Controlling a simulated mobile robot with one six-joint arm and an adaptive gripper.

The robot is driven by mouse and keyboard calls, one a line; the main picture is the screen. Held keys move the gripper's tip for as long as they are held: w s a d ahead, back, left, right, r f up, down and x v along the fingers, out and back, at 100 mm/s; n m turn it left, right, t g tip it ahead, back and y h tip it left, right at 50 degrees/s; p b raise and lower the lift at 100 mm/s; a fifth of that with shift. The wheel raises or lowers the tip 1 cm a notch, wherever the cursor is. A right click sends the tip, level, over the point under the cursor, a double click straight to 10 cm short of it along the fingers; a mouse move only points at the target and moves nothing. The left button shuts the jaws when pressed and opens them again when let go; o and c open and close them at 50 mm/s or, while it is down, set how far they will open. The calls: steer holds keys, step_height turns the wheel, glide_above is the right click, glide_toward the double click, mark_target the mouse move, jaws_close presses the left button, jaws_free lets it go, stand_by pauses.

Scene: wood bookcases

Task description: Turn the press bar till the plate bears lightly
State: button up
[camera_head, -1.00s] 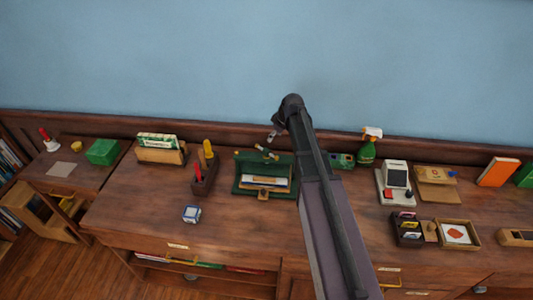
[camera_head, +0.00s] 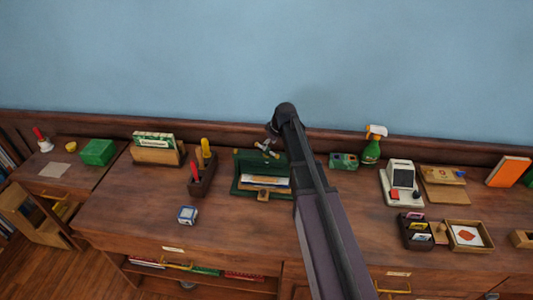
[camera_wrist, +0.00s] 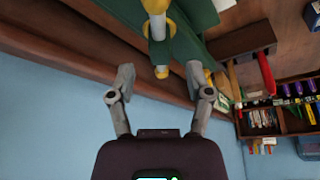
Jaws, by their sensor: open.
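The green press (camera_head: 248,188) stands at the back of the middle desk, with papers in it. Its press bar (camera_head: 266,150) has pale, brassy ends and lies across the top. I cannot make out the plate. In the wrist view, a brass-and-green part of the press (camera_wrist: 157,28), apparently its bar, comes down from the top edge. Its lower end lies between my fingers in the picture; I cannot tell the depth. My gripper (camera_wrist: 160,82) is open, its fingers spread, with no contact visible. In the head view my arm hides most of the gripper, just above the bar.
A holder with red and yellow handles (camera_head: 202,185) stands close left of the press. A card box (camera_head: 158,153) is farther left, a blue-white cube (camera_head: 187,215) in front. A spray bottle (camera_head: 371,150) stands to the right. The desk front is mostly clear.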

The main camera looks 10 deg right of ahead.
mark_target(267, 151)
steer(key=shift+b+x, duration=1.45)
steer(key=shift+x, duration=0.45)
jaws_close()
